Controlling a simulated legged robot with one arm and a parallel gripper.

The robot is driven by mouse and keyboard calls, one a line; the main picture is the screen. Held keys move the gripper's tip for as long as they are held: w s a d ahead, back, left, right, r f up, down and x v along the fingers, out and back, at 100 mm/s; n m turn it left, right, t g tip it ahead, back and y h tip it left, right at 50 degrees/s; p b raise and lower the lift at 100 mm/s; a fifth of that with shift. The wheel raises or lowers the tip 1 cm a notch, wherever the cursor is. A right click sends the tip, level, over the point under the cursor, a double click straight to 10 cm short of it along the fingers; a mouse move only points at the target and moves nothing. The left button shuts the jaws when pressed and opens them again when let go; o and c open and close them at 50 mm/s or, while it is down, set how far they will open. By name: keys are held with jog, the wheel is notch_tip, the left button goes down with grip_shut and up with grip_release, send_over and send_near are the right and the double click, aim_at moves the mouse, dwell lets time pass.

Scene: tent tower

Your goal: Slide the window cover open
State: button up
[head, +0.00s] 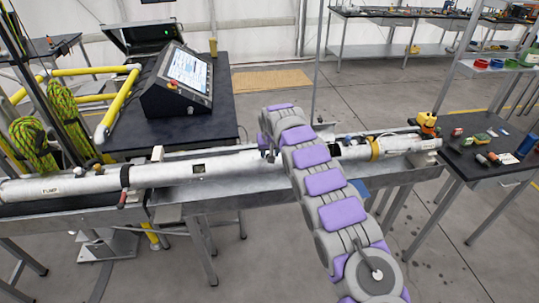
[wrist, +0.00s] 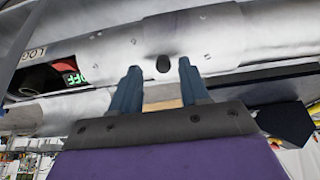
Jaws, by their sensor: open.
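A long silvery tube (head: 225,170) lies across a metal bench in the head view. In the wrist view, its curved metal surface with a short dark knob (wrist: 163,63) fills the top; this looks like the window cover. Left of the knob is a dark window opening (wrist: 45,78) with a green label reading about "FF" and lettering above it. My gripper (wrist: 158,72) is open, its two blue-grey fingers apart, with the knob between their tips. I cannot tell whether either finger touches it. In the head view my arm hides the gripper and this part of the tube.
The metal bench (head: 240,192) runs under the tube. A black table holds a control console (head: 180,80) behind it, with yellow rails at left. A side table (head: 490,160) with small parts stands at right. A yellow clamp ring (head: 375,148) sits around the tube's right part.

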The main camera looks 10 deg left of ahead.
jog(key=shift+w+a+f, duration=0.3)
jog(key=shift+a+f, duration=0.25)
jog(key=shift+f, duration=0.25)
jog(key=shift+d, duration=0.4)
jog(key=shift+c, duration=0.7)
jog(key=shift+a, duration=0.25)
grip_shut()
